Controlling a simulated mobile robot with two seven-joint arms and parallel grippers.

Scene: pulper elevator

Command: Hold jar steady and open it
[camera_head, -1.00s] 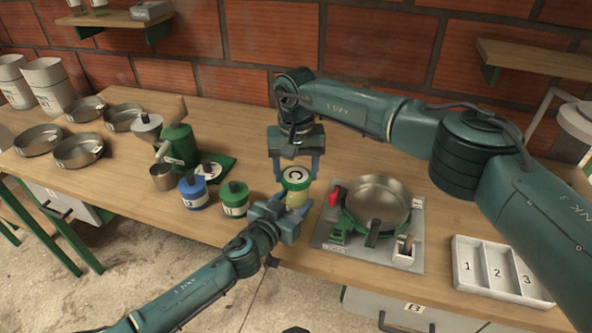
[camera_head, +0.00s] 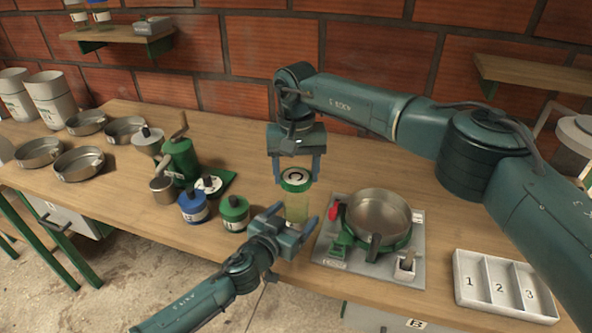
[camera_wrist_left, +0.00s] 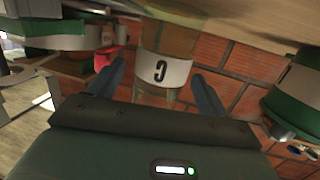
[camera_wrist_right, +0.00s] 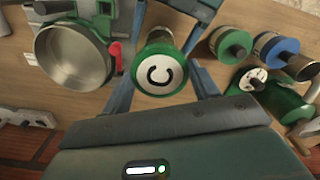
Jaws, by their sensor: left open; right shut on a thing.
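A clear jar (camera_head: 297,209) with yellowish contents stands upright near the table's front edge. Its white label C (camera_wrist_left: 163,70) faces my left wrist camera. Its green lid (camera_head: 295,180) has a white top marked C and also shows in the right wrist view (camera_wrist_right: 160,75). My right gripper (camera_head: 296,176) comes from above and is shut on the lid, with a finger on each side. The lid sits over the jar's top; I cannot tell whether it is loose. My left gripper (camera_head: 291,220) is open, its fingers either side of the jar body and apart from it.
A small stove with a steel pan (camera_head: 380,214) stands close right of the jar. Green (camera_head: 234,212) and blue (camera_head: 193,206) canisters and a green grinder (camera_head: 180,160) are to the left. A numbered tray (camera_head: 503,285) lies at the right. The table behind the jar is clear.

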